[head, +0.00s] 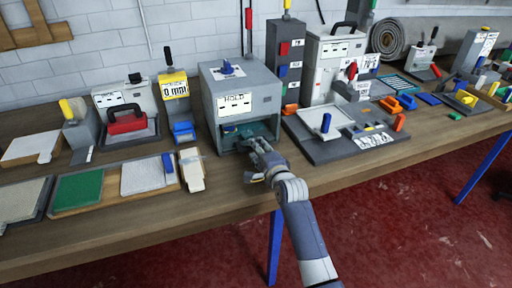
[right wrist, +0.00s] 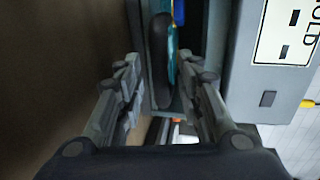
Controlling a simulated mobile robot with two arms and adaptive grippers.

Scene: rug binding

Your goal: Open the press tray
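The press is a grey box (head: 211,104) with a white HOLD sign, a blue knob on top and a tall lever behind it. The press tray (head: 262,129), teal inside, sits in the low opening at the front of the box. In the right wrist view a dark rounded handle (right wrist: 160,50) runs along the tray's front, with teal (right wrist: 172,62) beside it. My right gripper (head: 256,148) is at the opening. In the right wrist view its fingers (right wrist: 162,80) are apart, one on each side of the handle's line; contact is not visible. My left gripper is not in view.
A small cream block (head: 191,170) stands left of the press, near a blue clamp (head: 183,131). A grey fixture plate (head: 335,150) with coloured pieces lies to the right.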

